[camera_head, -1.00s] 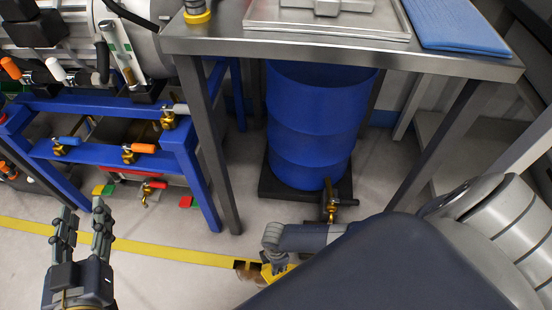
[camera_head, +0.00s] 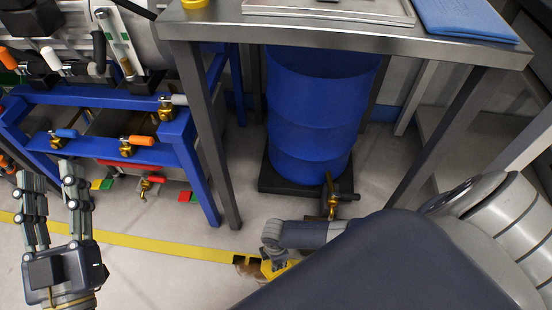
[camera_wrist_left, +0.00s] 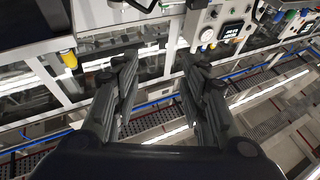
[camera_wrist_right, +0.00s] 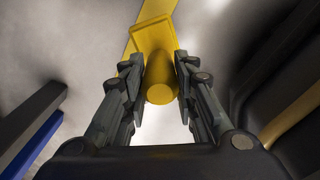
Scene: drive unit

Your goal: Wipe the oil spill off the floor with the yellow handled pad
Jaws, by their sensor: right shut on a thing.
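The yellow handled pad (camera_head: 279,268) is on or just above the floor, partly hidden behind my right arm in the head view. In the right wrist view its round yellow handle (camera_wrist_right: 160,88) sits between the fingers of my right gripper (camera_wrist_right: 158,80), which is shut on it. A small brown patch (camera_head: 246,270), which looks like the oil spill, shows beside the pad at the yellow floor line. Most of it is hidden. My left gripper (camera_head: 53,182) is open and empty at the lower left, and its spread fingers also show in the left wrist view (camera_wrist_left: 157,68).
A blue drum (camera_head: 312,125) stands on a dark base under a steel table (camera_head: 345,36). A brass tap (camera_head: 332,195) juts out near the pad. A blue frame with valves (camera_head: 100,98) stands at the left. Floor left of the pad is clear.

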